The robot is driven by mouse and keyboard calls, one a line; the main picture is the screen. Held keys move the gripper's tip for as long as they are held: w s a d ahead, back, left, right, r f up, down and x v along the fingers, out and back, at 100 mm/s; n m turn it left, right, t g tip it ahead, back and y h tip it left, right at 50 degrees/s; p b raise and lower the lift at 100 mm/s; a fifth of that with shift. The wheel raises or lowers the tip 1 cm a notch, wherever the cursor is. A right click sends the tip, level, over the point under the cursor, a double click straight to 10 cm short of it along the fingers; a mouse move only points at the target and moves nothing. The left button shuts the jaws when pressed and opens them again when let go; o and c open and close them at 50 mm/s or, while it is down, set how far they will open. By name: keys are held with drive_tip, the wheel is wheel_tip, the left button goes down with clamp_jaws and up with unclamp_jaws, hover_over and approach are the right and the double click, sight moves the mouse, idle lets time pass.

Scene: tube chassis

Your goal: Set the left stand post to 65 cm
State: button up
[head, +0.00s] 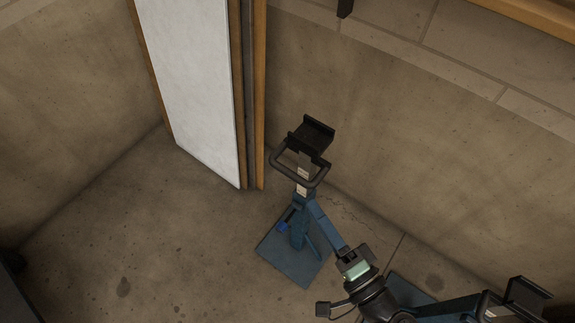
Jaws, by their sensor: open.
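The left stand (299,232) stands upright on a blue square base plate (281,262). Its blue outer tube carries a pale inner post (303,178) with small markings, too small to read. A dark loop handle (318,181) surrounds the upper part, and a black cradle (311,136) tops it. A small bright blue part (283,227) sticks out on the tube's left side. My gripper (347,253) is open, to the lower right of the post. The fingertips are unclear.
A second stand (450,308) with a blue base and black cradle (527,296) is at the lower right, partly cut off. A tall white panel (195,85) with wooden edges stands behind left. Concrete walls close the corner. The floor (170,250) at left is clear.

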sight(290, 171)
drive_tip(key=x, duration=1)
drive_tip(key=shift+w+a, duration=0.1)
drive_tip(key=shift+w, duration=0.15)
clamp_jaws()
idle(0.9)
